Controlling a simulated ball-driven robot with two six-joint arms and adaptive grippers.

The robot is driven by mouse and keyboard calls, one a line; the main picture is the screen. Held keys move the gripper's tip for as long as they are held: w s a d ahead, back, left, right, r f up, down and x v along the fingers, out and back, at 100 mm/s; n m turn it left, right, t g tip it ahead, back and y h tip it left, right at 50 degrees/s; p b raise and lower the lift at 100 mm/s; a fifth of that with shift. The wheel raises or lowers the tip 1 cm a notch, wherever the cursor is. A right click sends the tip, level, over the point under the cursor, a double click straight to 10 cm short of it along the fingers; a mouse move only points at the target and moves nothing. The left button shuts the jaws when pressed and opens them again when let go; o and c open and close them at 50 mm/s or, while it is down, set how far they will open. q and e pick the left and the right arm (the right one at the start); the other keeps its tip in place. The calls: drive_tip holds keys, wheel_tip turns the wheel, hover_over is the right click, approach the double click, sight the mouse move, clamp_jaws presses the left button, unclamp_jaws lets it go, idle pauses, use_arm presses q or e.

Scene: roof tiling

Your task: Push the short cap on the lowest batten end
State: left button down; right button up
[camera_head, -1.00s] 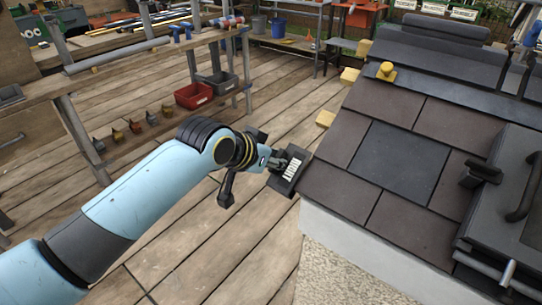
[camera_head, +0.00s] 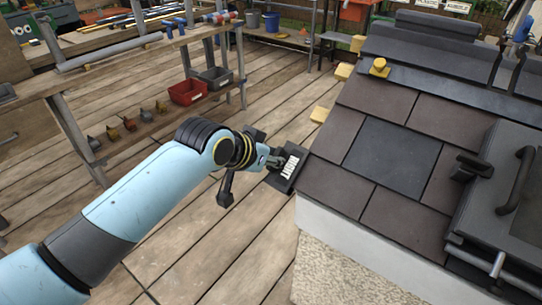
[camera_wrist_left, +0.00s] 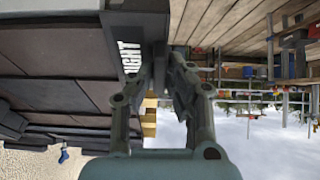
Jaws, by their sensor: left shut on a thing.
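My left gripper (camera_head: 272,163) is shut on a short dark cap (camera_head: 286,172) with white lettering. The cap is held close beside the roof's left edge, near its lower corner. In the left wrist view the cap (camera_wrist_left: 134,34) lies between the finger linkages (camera_wrist_left: 160,75), against the tile edge; I cannot tell if it touches. Yellowish batten ends stick out along the roof's left side, an upper one (camera_head: 343,71) and a lower one (camera_head: 320,114). The lowest batten end is not visible at the cap, hidden there. My right gripper is not in view.
The plank deck beside the roof is clear.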

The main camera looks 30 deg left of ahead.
use_arm(q)
drive_tip(key=shift+d, duration=0.1)
idle(0.5)
drive_tip(key=c, duration=1.2)
unclamp_jaws()
drive_tip(key=shift+s+r, duration=0.1)
drive_tip(key=shift+r, duration=0.05)
drive_tip(key=shift+s+r+p, duration=0.3)
drive_tip(key=shift+r+p, duration=0.35)
drive_tip(key=shift+p, duration=0.45)
drive_tip(key=p+v, duration=0.4)
drive_tip(key=p, duration=0.1)
drive_tip(key=shift+w+r, duration=0.15)
drive_tip(key=shift+r, duration=0.25)
drive_tip(key=shift+f, duration=0.15)
